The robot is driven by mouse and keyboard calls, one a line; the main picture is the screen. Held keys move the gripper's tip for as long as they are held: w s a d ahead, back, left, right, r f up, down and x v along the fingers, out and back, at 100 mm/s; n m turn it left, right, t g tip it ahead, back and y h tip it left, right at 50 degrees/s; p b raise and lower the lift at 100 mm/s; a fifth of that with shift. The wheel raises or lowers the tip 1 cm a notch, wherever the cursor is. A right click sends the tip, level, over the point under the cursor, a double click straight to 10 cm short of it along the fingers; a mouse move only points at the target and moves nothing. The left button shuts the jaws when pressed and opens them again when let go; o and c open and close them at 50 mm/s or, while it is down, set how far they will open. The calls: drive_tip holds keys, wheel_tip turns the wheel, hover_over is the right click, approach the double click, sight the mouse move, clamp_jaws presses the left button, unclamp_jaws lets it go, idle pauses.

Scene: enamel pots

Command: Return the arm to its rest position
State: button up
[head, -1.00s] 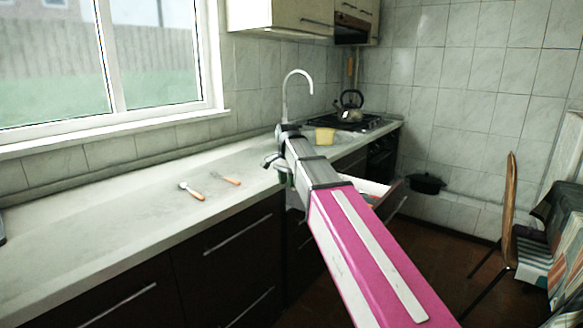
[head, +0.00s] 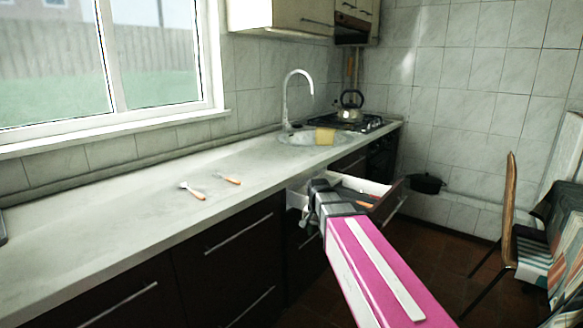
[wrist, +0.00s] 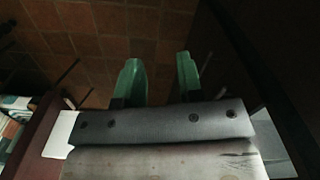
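My pink and grey arm reaches in from the bottom right of the head view, its end low in front of the open drawer (head: 375,186). In the wrist view my gripper (wrist: 158,76) has two green fingers standing apart, with only the dark tiled floor seen between them. It is open and empty. In the head view the fingers are mostly hidden by my wrist, with a small pale part showing at its left.
Two orange-handled utensils (head: 192,190) (head: 228,178) lie on the pale counter (head: 110,225). A yellow cloth or sponge (head: 325,136) is at the sink, a kettle (head: 350,106) on the stove.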

drive_tip(key=s+d+f+n, duration=0.4)
drive_tip(key=s+d+f, duration=0.5)
drive_tip(key=s+f, duration=0.4)
drive_tip(key=shift+d+f, duration=0.4)
drive_tip(key=shift+f, duration=0.4)
drive_tip(key=shift+s+a, duration=0.1)
